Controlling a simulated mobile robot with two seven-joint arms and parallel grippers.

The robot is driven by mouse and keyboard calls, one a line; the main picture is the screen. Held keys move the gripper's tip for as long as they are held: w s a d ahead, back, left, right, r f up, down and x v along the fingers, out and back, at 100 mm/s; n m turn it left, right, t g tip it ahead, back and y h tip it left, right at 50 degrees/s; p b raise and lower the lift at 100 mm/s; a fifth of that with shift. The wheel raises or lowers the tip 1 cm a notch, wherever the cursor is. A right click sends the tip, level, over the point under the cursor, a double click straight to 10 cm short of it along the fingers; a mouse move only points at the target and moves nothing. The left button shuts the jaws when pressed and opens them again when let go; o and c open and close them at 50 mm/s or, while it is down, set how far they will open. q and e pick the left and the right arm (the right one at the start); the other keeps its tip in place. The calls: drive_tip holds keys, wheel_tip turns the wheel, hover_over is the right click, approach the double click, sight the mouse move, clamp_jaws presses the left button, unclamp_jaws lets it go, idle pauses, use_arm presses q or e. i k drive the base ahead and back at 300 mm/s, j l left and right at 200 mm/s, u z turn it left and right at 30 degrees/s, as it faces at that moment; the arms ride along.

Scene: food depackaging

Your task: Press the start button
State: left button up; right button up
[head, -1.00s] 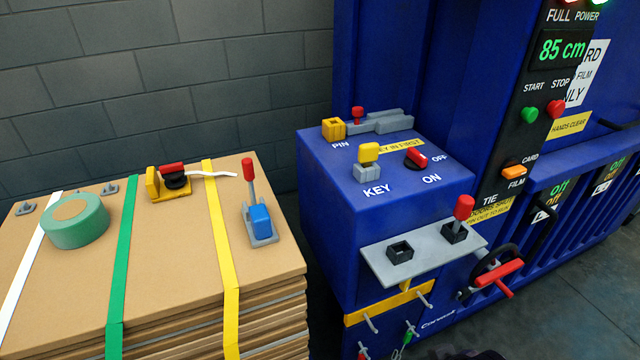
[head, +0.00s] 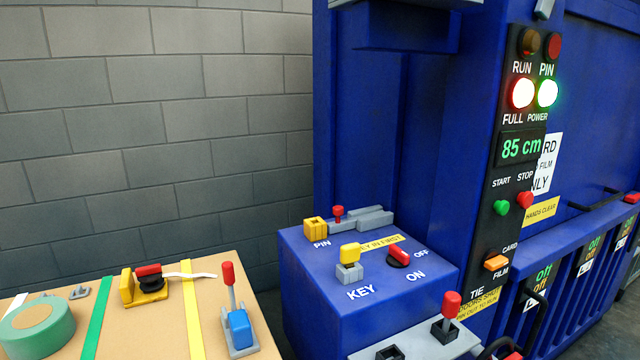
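The green start button (head: 502,208) sits on the black control panel of the blue machine, under the word START. The red stop button (head: 525,200) is just to its right. Above them a display (head: 522,148) reads 85 cm. The red FULL lamp (head: 522,93) and the green POWER lamp (head: 547,93) are lit; the RUN lamp (head: 529,42) and PIN lamp (head: 552,46) look dark. Neither of my grippers shows in the head view, and nothing covers the start button.
A blue console (head: 340,310) with a yellow key (head: 350,251), a red ON/OFF switch (head: 398,258) and a yellow pin block (head: 315,228) juts out left of the panel. A cardboard stack (head: 130,335) with straps and a green tape roll (head: 38,328) stands at lower left.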

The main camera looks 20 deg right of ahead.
sight(502, 207)
drive_tip(key=z, duration=1.65)
